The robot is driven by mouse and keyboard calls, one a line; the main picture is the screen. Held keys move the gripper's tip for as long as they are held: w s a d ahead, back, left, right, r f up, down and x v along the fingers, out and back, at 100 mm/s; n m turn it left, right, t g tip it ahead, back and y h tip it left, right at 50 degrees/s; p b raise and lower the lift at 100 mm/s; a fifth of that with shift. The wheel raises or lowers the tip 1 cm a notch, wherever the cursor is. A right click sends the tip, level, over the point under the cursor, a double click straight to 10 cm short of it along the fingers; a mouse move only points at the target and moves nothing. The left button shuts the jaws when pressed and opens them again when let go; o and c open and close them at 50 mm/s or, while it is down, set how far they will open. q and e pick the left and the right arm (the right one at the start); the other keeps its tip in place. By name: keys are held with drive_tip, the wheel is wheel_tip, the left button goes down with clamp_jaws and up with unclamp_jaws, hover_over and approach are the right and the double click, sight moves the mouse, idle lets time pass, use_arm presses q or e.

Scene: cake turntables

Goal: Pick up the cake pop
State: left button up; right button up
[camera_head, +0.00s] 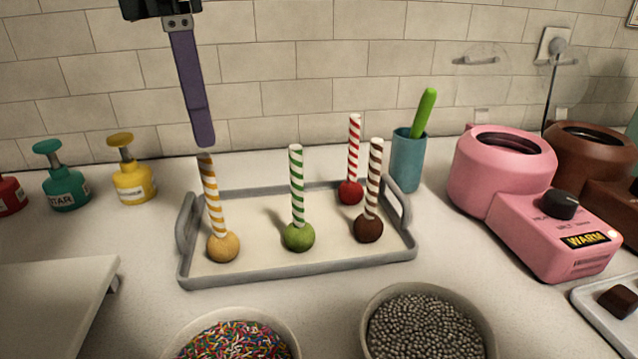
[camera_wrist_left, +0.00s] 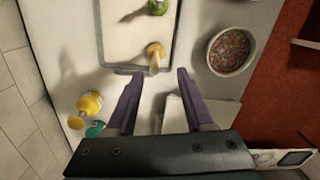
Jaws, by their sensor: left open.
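Several cake pops with striped paper sticks stand upright on a grey-rimmed tray (camera_head: 300,272): a yellow-orange one (camera_head: 223,247), a green one (camera_head: 299,236), a red one (camera_head: 350,192) and a brown one (camera_head: 368,228). My left gripper (camera_head: 204,144) points down with its purple fingertips just above the top of the yellow-orange pop's stick. In the left wrist view the gripper (camera_wrist_left: 160,74) is open and empty. The stick top of the yellow-orange pop (camera_wrist_left: 154,49) shows near the gap between the fingertips there. The green pop (camera_wrist_left: 157,7) is at the top edge.
A bowl of rainbow sprinkles (camera_head: 285,322) and a bowl of silver beads (camera_head: 478,310) stand in front of the tray. A blue cup (camera_head: 407,160) and a pink melter (camera_head: 500,190) are to the right. Yellow (camera_head: 132,180) and teal (camera_head: 65,188) bottles stand left.

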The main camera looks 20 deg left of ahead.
use_arm(q)
drive_tip(key=shift+y, duration=0.3)
drive_tip(key=f, duration=0.2)
drive_tip(key=a+f, duration=0.1)
drive_tip(key=f, duration=0.1)
drive_tip(key=shift+a, duration=0.2)
drive_tip(key=p, duration=0.1)
hover_over(220, 235)
drive_tip(key=f, duration=0.6)
drive_tip(key=shift+w+a, duration=0.2)
drive_tip(key=shift+w, duration=0.05)
clamp_jaws()
idle(0.4)
